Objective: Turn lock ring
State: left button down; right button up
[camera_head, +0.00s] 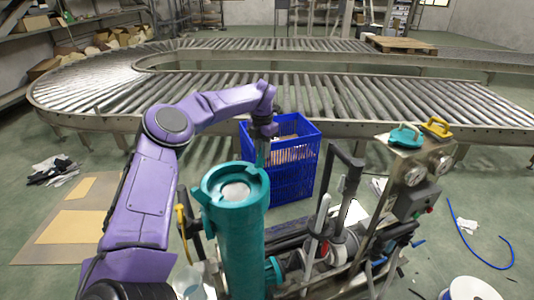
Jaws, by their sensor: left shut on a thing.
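A teal upright cylinder (236,245) stands in the lower middle of the head view. A teal lock ring (211,184) with raised lugs sits around its top. A pale round surface (236,191) shows inside the ring. My purple left arm reaches over from the left. My left gripper (262,143) points down at the far right side of the ring and is shut on a teal upright part of it. The fingertips are small and partly hidden, so the exact contact is unclear. My right gripper is not in view.
A metal cart with upright tubes (318,232) and a panel with gauges (416,178) stands right of the cylinder. Teal and yellow handles (405,135) sit on the panel. A blue crate (292,185) stands behind. A roller conveyor (340,95) curves across the back.

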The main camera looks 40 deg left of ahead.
pick_arm(q)
jog(key=shift+s+a+r+n, duration=0.1)
jog(key=shift+a+n, duration=1.1)
jog(key=shift+a, duration=0.3)
jog(key=c, duration=1.2)
grip_release()
jog(key=shift+o, duration=0.4)
jog(key=shift+w+f, duration=0.2)
jog(key=shift+r, duration=0.1)
notch_tip(320, 180, up, 10)
jog(key=shift+r, duration=0.2)
